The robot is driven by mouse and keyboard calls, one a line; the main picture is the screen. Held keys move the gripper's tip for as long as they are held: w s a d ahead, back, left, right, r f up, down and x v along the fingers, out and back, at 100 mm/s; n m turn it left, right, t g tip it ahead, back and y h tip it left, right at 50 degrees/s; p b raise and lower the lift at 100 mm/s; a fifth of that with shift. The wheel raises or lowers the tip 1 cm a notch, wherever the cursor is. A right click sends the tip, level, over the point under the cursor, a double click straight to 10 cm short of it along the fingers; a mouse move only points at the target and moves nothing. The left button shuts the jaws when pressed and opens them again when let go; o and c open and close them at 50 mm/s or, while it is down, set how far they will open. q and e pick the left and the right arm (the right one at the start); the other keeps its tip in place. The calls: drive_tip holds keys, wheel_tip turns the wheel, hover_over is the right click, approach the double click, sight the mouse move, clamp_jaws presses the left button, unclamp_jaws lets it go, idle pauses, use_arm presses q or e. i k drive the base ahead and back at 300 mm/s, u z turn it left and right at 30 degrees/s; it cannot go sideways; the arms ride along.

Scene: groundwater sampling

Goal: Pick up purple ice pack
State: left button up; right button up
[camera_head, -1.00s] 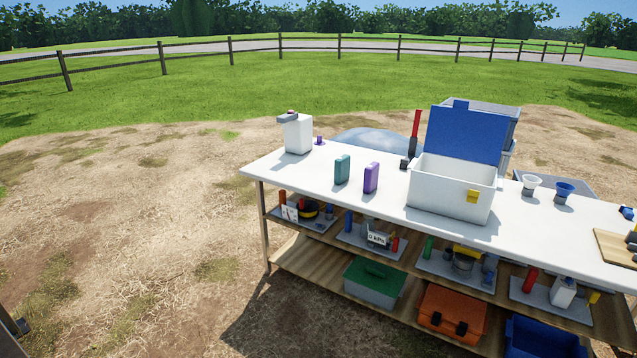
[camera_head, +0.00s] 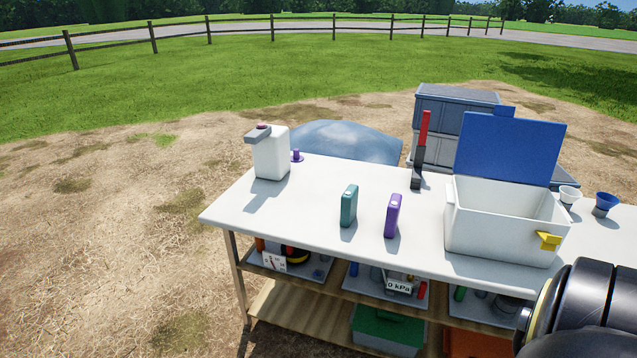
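The purple ice pack (camera_head: 393,216) stands upright on the white tabletop (camera_head: 310,237), near the front edge and left of the white cooler. A teal pack (camera_head: 349,206) of similar shape stands upright just left of it, with a gap between them. A dark rounded part of my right arm shows at the lower right, in front of the table. Neither gripper's fingers are in view. Nothing touches the purple pack.
An open white cooler (camera_head: 500,228) with a raised blue lid stands right of the packs. A white jug (camera_head: 271,155) stands at the table's left end. A red-handled tool (camera_head: 421,150) stands behind the packs. Shelves with trays and boxes lie below the tabletop.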

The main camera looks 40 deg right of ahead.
sight(393, 211)
drive_tip(key=z, duration=0.3)
drive_tip(key=i, duration=1.5)
drive_tip(key=z, duration=1.75)
drive_tip(key=i, duration=0.7)
drive_tip(key=z, duration=0.7)
